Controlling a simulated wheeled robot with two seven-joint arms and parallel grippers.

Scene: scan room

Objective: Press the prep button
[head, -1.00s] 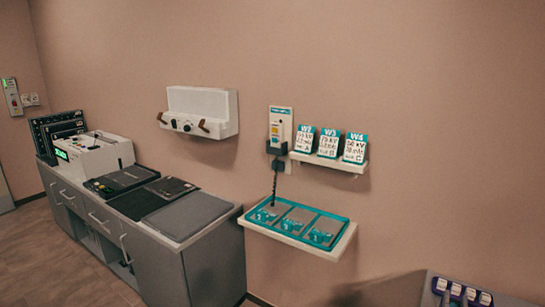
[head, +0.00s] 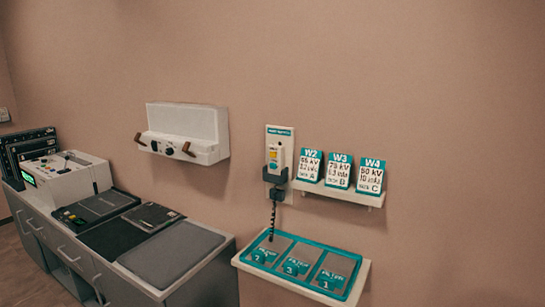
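A white hand switch (head: 275,158) hangs in a dark holder on a wall plate, with a coiled dark cord below it. It carries a small yellow-orange patch and a green one; the lettering is too small to read, so I cannot tell which is the prep button. A white console (head: 68,180) with a green display, small knobs and levers stands on the counter at the left; its labels cannot be read either. Neither of my grippers is in view.
A grey counter (head: 135,290) runs along the wall at the left, with dark pads on top. A teal tray (head: 345,297) with three numbered compartments sits on a low wall shelf. Cards W2, W3 and W4 stand on a small ledge (head: 342,193). A white wall unit (head: 187,128) juts out.

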